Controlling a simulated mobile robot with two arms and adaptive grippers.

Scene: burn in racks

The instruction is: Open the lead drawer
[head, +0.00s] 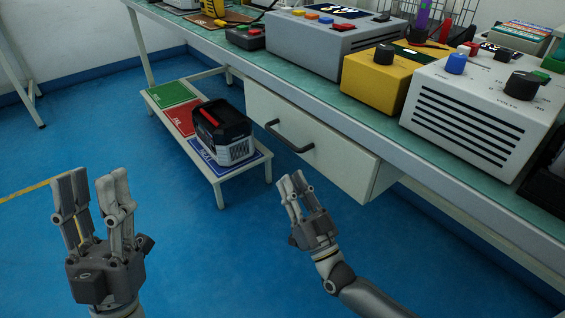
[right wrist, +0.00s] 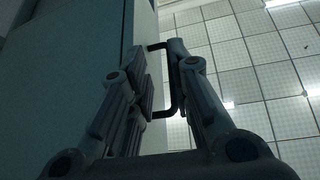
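The drawer (head: 340,168) is a pale front under the workbench, with a dark bar handle (head: 290,137). It looks closed, though I cannot rule out a small gap. My right gripper (head: 291,180) is open and empty in front of and below the handle. In the right wrist view, the handle (right wrist: 174,90) shows between the two sides of the right gripper, just past the fingers; no grip on it is visible. My left gripper (head: 92,180) is open and empty at the lower left, well away from the drawer.
A low rack (head: 243,172) with green, red and blue mats stands left of the drawer, holding a black battery pack (head: 222,130). The workbench (head: 310,86) carries grey, yellow (head: 375,80) and white (head: 465,110) instrument boxes. The blue floor before the drawer is clear.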

